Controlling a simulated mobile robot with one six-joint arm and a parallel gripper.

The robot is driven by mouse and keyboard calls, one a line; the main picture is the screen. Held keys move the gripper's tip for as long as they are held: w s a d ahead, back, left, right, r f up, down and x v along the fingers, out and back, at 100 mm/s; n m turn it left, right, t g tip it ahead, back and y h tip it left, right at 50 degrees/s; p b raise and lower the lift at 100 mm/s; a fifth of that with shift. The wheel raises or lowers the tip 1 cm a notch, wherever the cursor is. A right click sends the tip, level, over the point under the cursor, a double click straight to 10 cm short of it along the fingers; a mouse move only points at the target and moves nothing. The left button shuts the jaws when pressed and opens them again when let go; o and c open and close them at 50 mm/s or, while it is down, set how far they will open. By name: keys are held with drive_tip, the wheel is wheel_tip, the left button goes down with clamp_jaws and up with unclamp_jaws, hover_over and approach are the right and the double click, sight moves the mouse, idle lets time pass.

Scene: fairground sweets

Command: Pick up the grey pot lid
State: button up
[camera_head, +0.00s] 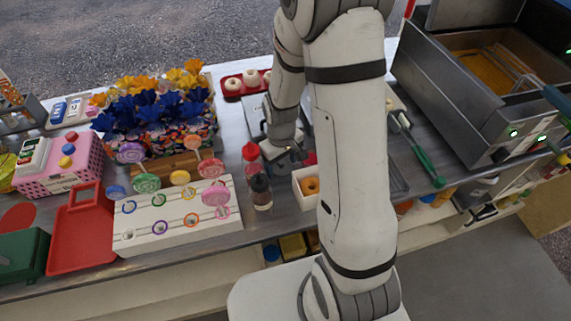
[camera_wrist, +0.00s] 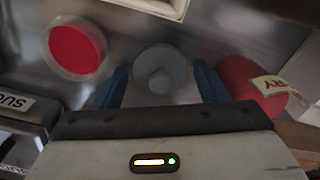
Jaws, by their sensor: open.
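The grey pot lid (camera_wrist: 175,63) is round with a knob in its middle. It shows at the centre of the wrist view, between the two blue fingers of my gripper (camera_wrist: 160,72). The fingers stand apart on either side of it, and I cannot tell how far above it they are. In the head view my gripper (camera_head: 286,150) is low over the counter behind the red-capped bottle. I cannot make out the lid there; my arm and the bottles crowd that spot.
A round red-topped container (camera_wrist: 77,50) is left of the lid, and a red labelled cylinder (camera_wrist: 252,86) is close on its right. A red-capped bottle (camera_head: 251,152), a white box with a doughnut (camera_head: 309,186) and a lollipop stand (camera_head: 150,236) are nearby on the counter.

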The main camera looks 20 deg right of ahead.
drive_tip(key=c, duration=0.7)
drive_tip(key=shift+r, duration=0.1)
